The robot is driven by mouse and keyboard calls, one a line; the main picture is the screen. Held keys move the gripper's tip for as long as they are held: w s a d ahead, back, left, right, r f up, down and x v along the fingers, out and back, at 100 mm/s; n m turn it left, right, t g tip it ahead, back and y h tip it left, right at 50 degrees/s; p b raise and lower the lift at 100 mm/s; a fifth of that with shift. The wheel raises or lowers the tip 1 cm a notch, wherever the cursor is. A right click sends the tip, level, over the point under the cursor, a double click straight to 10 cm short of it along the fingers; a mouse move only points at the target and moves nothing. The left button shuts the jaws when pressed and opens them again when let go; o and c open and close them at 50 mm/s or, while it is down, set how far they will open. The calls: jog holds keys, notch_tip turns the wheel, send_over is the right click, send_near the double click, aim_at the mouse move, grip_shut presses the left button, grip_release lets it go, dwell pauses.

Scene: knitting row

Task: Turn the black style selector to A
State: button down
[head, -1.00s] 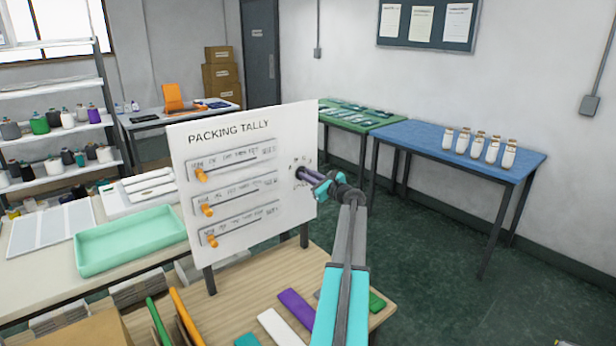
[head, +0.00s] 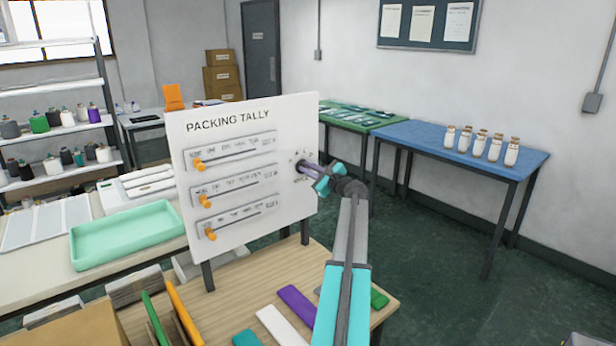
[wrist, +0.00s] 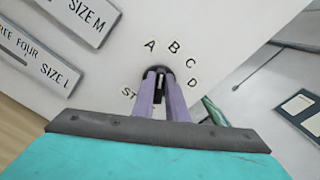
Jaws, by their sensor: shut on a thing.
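The PACKING TALLY board (head: 240,113) stands upright on the wooden table in the head view. The black style selector (wrist: 156,70) is on its right part, in the wrist view, with the letters A, B, C and D in an arc above and to its right. My gripper (wrist: 160,76) is shut on the selector, one purple finger on each side. In the head view my gripper (head: 302,167) reaches the board's right side and hides the selector. The fingers cover much of the knob, so I cannot tell which letter it points to.
Coloured strips (head: 297,303) lie on the wooden table below. A blue table (head: 420,139) with several bottles stands at the back right, with free floor before it.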

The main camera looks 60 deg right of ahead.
jog(key=n+b, duration=0.3)
jog(key=b, duration=0.2)
jog(key=shift+a+f+n+b, duration=0.15)
jog(key=shift+f+n+b, duration=0.15)
jog(key=shift+n+b, duration=0.1)
jog(key=shift+r+n, duration=0.1)
jog(key=shift+n, duration=0.2)
jog(key=c, duration=1.8)
grip_release()
jog(key=shift+o, duration=0.2)
jog(key=shift+s, duration=0.1)
jog(key=b+v, duration=0.2)
jog(key=v, duration=1.1)
jog(key=shift+s, duration=0.3)
jog(key=shift+a, duration=0.1)
